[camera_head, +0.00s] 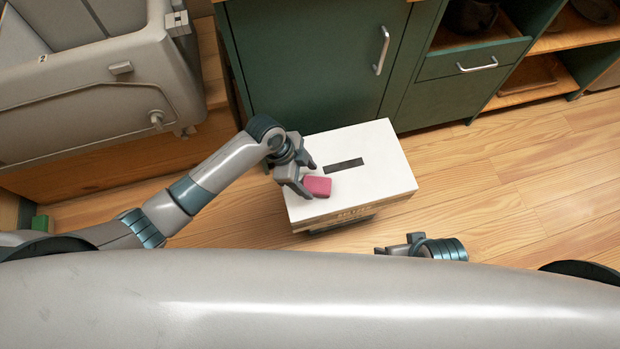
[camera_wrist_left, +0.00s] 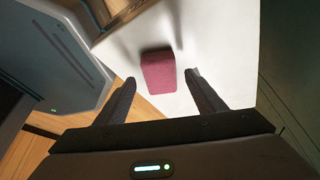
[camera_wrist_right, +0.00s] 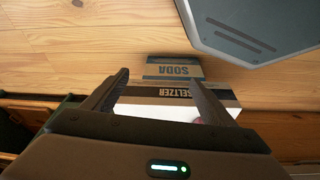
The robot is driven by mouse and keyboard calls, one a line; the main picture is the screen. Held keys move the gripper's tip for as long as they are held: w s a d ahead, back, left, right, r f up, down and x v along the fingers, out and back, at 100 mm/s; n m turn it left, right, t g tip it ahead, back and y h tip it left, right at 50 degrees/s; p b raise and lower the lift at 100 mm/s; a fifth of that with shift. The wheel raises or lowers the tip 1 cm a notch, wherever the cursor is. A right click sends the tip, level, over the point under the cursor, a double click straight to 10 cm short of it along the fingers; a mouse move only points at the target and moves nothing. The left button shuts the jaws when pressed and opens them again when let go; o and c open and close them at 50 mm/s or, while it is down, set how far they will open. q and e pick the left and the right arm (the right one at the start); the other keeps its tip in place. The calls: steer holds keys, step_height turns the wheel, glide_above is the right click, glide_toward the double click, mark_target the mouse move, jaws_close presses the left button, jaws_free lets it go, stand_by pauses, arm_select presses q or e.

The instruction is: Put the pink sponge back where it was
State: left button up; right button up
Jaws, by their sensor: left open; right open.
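The pink sponge (camera_head: 318,186) lies on the left part of a white box top (camera_head: 385,165) in the head view. It also shows in the left wrist view (camera_wrist_left: 158,72), ahead of and between the fingers. My left gripper (camera_head: 301,181) is open beside the sponge's left end, and in the left wrist view its fingertips (camera_wrist_left: 160,78) stand apart on either side of the sponge's near end. My right gripper (camera_wrist_right: 162,80) is open and empty, low at the front of the box. In the head view it shows only partly, near my body.
A dark rectangular strip (camera_head: 343,166) marks the box top. In the right wrist view, boxes lettered SODA (camera_wrist_right: 173,70) and SELTZER (camera_wrist_right: 165,92) show. A green cabinet (camera_head: 310,60) stands behind. A grey case (camera_head: 85,100) is at left. Wooden floor (camera_head: 520,185) at right is clear.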

arm_select(q)
steer(key=p+v, duration=0.1)
steer(key=v, duration=0.9)
arm_select(e)
steer(key=x, duration=0.4)
steer(key=shift+d, duration=0.1)
arm_select(q)
steer(key=shift+f, duration=0.1)
arm_select(e)
steer(key=shift+s, duration=0.1)
arm_select(q)
steer(key=s+a+f+n+t+y, duration=0.1)
steer(key=s+a+f+n+y, duration=0.1)
steer(key=s+a+f+n, duration=0.2)
steer(key=s+a+f+n+t+y, duration=0.2)
steer(key=s+a+f+n, duration=0.3)
steer(key=s+a+n, duration=0.6)
steer(key=s+n, duration=0.1)
steer(key=s, duration=0.3)
steer(key=shift+n, duration=0.4)
steer(key=shift+a+f, duration=0.15)
